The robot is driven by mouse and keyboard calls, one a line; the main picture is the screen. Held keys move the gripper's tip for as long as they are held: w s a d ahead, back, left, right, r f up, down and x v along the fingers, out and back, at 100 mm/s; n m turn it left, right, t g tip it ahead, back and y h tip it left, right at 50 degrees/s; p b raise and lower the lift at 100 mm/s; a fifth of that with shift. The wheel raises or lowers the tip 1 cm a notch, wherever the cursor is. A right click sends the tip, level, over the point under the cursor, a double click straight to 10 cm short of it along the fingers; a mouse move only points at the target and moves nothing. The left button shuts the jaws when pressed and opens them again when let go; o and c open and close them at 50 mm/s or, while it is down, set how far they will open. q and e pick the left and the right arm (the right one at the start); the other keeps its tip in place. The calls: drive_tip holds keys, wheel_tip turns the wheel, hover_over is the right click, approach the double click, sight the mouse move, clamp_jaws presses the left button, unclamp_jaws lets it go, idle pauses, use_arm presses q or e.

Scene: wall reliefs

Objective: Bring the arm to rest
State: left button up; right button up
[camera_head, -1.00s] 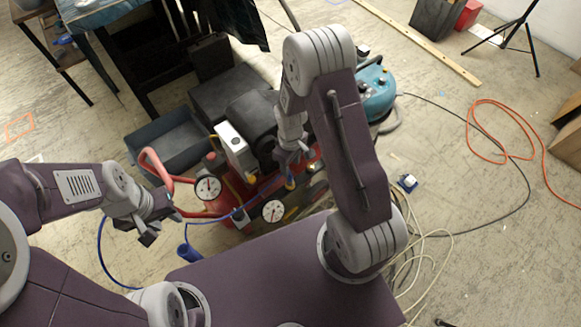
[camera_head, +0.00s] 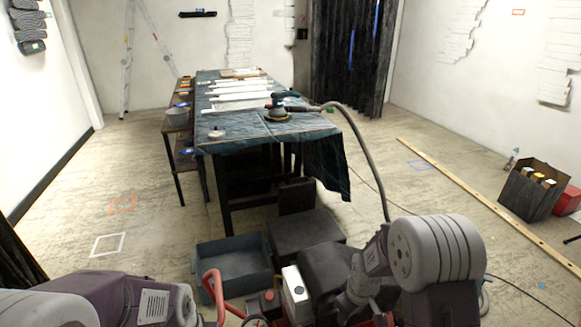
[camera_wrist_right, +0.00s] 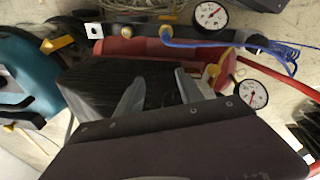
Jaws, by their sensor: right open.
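My right arm (camera_head: 430,255) is raised at the lower right of the head view. It is bent at a grey ribbed joint, with its wrist pointing down beside the red machine. My right gripper (camera_wrist_right: 158,92) shows in the wrist view with its two fingers apart and nothing between them. It is over the dark block of the red compressor (camera_wrist_right: 130,48). My left arm (camera_head: 110,298) lies low at the bottom left of the head view. Its gripper is below the picture edge.
The compressor's gauges (camera_wrist_right: 211,14) and blue hose (camera_wrist_right: 225,44) are close to the right gripper. A grey open bin (camera_head: 232,264) stands on the floor ahead. A cloth-covered table (camera_head: 258,128) is beyond it. The floor at the left is mostly free.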

drive_tip(key=s+r+m+t, duration=0.1)
drive_tip(key=s+r, duration=0.2)
drive_tip(key=r, duration=0.3)
drive_tip(key=s+r+m+g, duration=0.15)
drive_tip(key=s+m, duration=0.35)
drive_tip(key=s, duration=0.5)
wheel_tip(320, 180, up, 24)
drive_tip(key=p, duration=2.4)
drive_tip(key=shift+a+r+m+p, duration=0.15)
drive_tip(key=shift+a+m+p, duration=0.15)
drive_tip(key=shift+p, duration=0.05)
